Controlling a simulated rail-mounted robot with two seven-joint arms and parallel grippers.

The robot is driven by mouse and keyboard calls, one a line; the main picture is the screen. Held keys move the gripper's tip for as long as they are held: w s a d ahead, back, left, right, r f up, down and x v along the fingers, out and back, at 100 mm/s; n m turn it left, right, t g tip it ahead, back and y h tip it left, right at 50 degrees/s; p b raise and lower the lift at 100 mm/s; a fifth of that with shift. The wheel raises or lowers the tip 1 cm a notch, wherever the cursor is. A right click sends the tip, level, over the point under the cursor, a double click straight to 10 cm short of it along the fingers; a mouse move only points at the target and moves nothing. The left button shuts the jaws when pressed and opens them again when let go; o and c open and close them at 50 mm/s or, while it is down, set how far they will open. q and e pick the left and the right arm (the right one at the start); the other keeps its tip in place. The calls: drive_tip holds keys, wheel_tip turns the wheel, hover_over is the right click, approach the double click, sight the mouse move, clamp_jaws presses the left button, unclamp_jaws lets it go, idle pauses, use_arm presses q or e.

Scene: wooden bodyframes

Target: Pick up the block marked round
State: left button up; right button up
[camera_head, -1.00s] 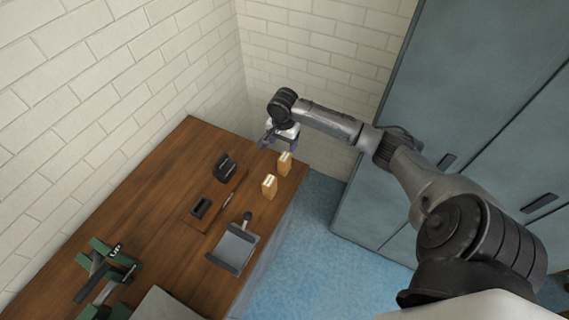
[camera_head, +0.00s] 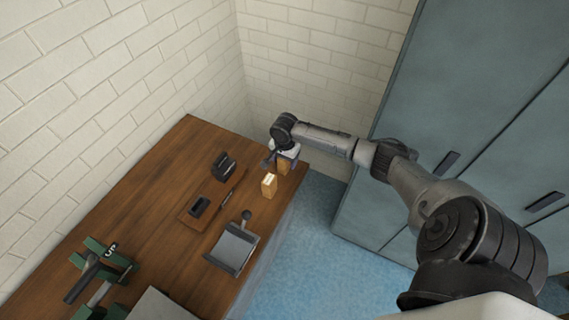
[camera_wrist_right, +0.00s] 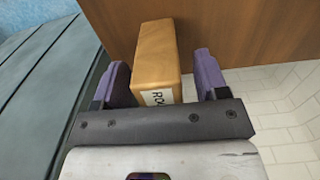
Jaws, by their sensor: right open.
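In the right wrist view a wooden block (camera_wrist_right: 158,58) stands between the two fingers of my right gripper (camera_wrist_right: 160,82). Its white label starts with "RO"; the rest is hidden behind the gripper body. The fingers are open, with a gap on the block's right side; the left finger is close to the block. In the head view my right gripper (camera_head: 283,160) is over this block (camera_head: 284,167) near the table's far right end, partly covering it. A second wooden block (camera_head: 269,186) with a pale label stands just nearer; its text is too small to read. My left gripper is not in view.
The brown wooden table (camera_head: 150,215) holds a dark holder (camera_head: 223,165), a small black item on a board (camera_head: 199,207), a grey dustpan-like tool (camera_head: 232,247) and a green clamp-like tool (camera_head: 100,262). Blue-grey cabinets (camera_head: 455,110) stand right, brick walls behind.

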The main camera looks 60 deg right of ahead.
drive_tip(key=shift+f, duration=0.65)
drive_tip(key=c, duration=1.1)
